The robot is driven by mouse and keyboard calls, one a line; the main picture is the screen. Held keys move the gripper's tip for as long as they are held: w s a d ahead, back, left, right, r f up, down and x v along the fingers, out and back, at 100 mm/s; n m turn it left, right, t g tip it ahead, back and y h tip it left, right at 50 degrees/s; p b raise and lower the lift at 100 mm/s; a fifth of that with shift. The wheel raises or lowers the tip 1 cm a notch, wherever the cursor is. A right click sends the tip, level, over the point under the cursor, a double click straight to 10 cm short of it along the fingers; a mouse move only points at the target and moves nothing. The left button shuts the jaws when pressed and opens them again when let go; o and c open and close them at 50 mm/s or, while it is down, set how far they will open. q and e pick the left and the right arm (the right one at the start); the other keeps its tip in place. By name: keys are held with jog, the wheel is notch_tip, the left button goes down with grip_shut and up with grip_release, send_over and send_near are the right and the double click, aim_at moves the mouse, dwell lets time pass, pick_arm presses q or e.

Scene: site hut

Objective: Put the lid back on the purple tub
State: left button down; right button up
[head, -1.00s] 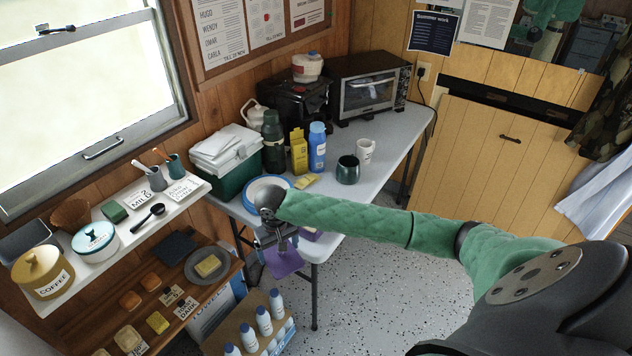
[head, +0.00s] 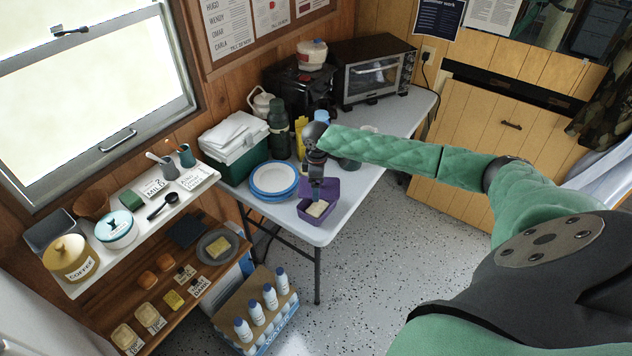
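The purple tub (head: 304,213) stands on the table near its front edge, with its top uncovered and a pale, bread-like block (head: 317,209) inside. A flat purple piece (head: 331,187), apparently the lid, shows just behind the tub, around my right gripper (head: 316,196). My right gripper points down at the back of the tub. Its fingers are small and overlap the purple, so I cannot tell whether they hold the lid. My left gripper is not in view.
Blue-rimmed plates (head: 272,178) are left of the tub. A green cool box (head: 238,163), a dark green flask (head: 279,130) and a toaster oven (head: 374,73) stand behind. Shelves (head: 165,275) with pots and food are at left; a crate of bottles (head: 257,318) is on the floor.

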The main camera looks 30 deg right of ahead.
jog(key=n, duration=0.3)
jog(key=f+n, duration=0.1)
jog(key=n, duration=0.1)
jog(key=shift+w+d, duration=0.25)
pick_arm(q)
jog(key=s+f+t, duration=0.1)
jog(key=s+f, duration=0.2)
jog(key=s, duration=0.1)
pick_arm(e)
jog(key=shift+n, duration=1.6)
jog(key=n, duration=0.3)
jog(key=shift+w+a+f, duration=0.1)
jog(key=shift+w+a, duration=0.05)
jog(key=shift+f+b, duration=1.4)
jog(key=shift+f, duration=0.15)
jog(key=shift+f+b, duration=0.45)
jog(key=shift+f, duration=0.95)
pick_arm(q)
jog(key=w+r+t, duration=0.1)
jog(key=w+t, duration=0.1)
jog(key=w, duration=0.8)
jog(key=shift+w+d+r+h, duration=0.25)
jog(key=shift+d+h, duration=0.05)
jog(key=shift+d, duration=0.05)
pick_arm(e)
jog(key=shift+f, duration=0.2)
